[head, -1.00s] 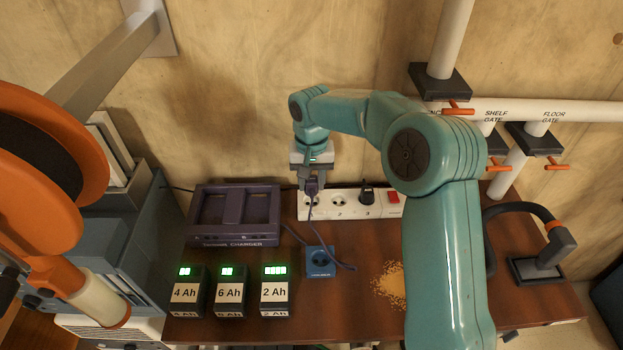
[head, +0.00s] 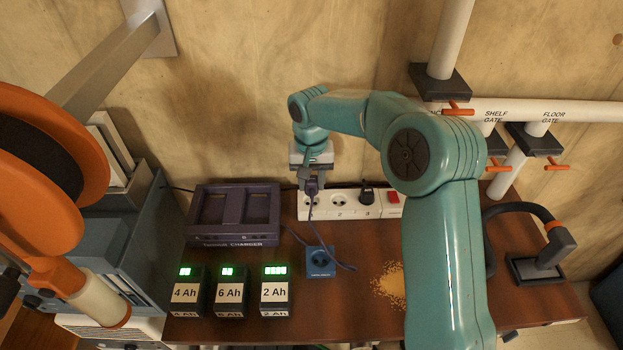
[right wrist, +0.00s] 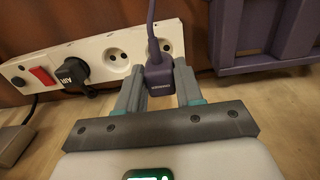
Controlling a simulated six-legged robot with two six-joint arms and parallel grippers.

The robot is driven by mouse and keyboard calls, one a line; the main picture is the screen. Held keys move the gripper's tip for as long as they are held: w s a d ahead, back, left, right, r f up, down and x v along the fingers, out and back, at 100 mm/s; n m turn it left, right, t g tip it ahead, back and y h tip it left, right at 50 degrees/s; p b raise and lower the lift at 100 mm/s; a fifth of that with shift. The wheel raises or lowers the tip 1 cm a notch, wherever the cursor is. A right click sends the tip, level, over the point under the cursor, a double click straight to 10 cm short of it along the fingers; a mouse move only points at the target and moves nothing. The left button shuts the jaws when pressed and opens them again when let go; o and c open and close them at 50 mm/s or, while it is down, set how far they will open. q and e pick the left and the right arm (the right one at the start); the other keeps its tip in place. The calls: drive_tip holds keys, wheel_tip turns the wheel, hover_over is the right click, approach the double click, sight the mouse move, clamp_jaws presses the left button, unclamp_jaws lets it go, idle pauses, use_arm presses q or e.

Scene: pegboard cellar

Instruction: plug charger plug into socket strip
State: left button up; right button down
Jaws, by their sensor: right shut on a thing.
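My right gripper (head: 311,184) is shut on the charger plug (head: 313,190), a dark purple plug with a purple cord. In the right wrist view the plug (right wrist: 159,79) sits between the two grey fingers of the gripper (right wrist: 159,92). The white socket strip (head: 353,212) lies along the back of the table. The plug is at the strip's left end socket, which it and its cord partly cover. I cannot tell whether its pins are in the holes. The strip (right wrist: 97,47) also shows in the right wrist view. My left gripper is not in view.
A black plug (head: 367,195) fills socket 3, beside a red switch (head: 393,197). The purple charger (head: 235,214) stands left of the strip. The cord passes a blue box (head: 320,263). Three batteries (head: 230,293) stand in front. Yellowish crumbs (head: 389,286) lie at right.

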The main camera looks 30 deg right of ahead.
sight(312, 193)
drive_tip(key=shift+s+f+b, duration=0.1)
drive_tip(key=shift+f+b, duration=1.5)
drive_tip(key=shift+f, duration=0.8)
idle(2.1)
drive_tip(key=shift+r, duration=0.1)
idle(0.3)
drive_tip(key=shift+c, duration=0.8)
unclamp_jaws()
drive_tip(key=shift+r, duration=0.1)
drive_tip(key=shift+r+p, duration=2.8)
drive_tip(key=shift+r, duration=0.7)
